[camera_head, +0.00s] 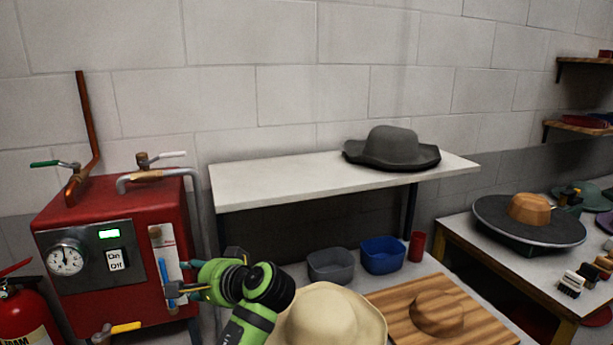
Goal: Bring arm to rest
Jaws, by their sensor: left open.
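My left arm comes in at the bottom, green and black, in the head view. My left gripper (176,278) is open and points left, close in front of the red boiler's sight gauge. I cannot tell whether it touches the boiler (82,218). Nothing shows between its fingers. A cream hat (327,322) sits right of the arm at the bottom edge, partly hidden by it. A grey hat (390,148) rests on the white shelf. My right gripper is not in view.
A wooden board (475,322) with a hat block (437,312) lies right of the cream hat. A grey bin (331,265), a blue bin (382,255) and a red cup (416,246) stand below the shelf (275,183). A fire extinguisher (22,318) stands at far left.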

